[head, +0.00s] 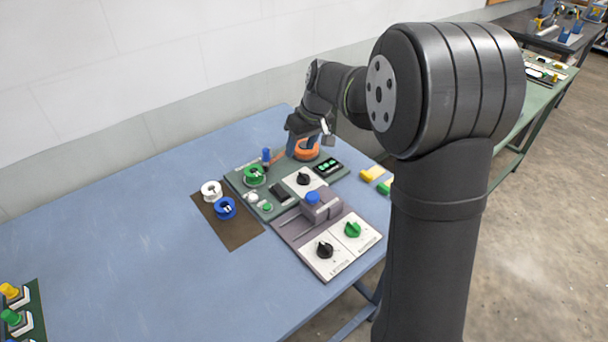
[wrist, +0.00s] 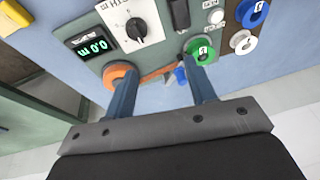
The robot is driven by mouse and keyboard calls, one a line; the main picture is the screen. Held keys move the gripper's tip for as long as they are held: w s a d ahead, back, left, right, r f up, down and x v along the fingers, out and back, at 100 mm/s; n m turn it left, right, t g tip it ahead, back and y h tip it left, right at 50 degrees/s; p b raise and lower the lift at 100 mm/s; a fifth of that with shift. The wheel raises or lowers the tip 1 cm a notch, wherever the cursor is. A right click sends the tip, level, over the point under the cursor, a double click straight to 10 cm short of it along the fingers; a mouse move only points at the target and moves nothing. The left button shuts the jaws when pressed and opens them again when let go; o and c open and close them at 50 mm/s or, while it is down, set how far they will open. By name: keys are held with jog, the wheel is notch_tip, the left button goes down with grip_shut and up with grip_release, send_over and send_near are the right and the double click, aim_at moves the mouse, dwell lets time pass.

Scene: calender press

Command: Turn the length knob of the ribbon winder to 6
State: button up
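The ribbon winder is a green panel (head: 235,183) on the blue table. A black knob (head: 303,179) stands on its white plate; the wrist view shows the same knob (wrist: 136,29) with a partly cut-off, upside-down label, too small to read the setting. A display with green digits (head: 328,166) is beside it, also in the wrist view (wrist: 90,46), apparently reading 0.0. My gripper (wrist: 161,72) is open and empty above the panel's far edge. In the wrist view its blue fingers lie over the orange spool (wrist: 118,73) and near the green spool (wrist: 201,50), apart from the knob.
A grey unit (head: 315,210) with a blue-topped block, a black knob (head: 325,250) and a green knob (head: 352,230) adjoins the panel. White (head: 211,189) and blue (head: 226,208) spools lie on a brown mat at left. Yellow pieces (head: 372,173) lie right.

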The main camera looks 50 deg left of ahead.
aim_at(304, 175)
jog(key=shift+o, duration=0.4)
jog(key=w+d+r+t+y, duration=0.1)
jog(key=w+d+r, duration=0.1)
jog(key=d, duration=0.3)
jog(key=shift+w+r+n, duration=0.15)
jog(key=shift+r+n, duration=0.15)
jog(key=shift+r, duration=0.35)
jog(key=x, duration=1.7)
jog(key=shift+w+a, duration=0.2)
jog(key=c, duration=1)
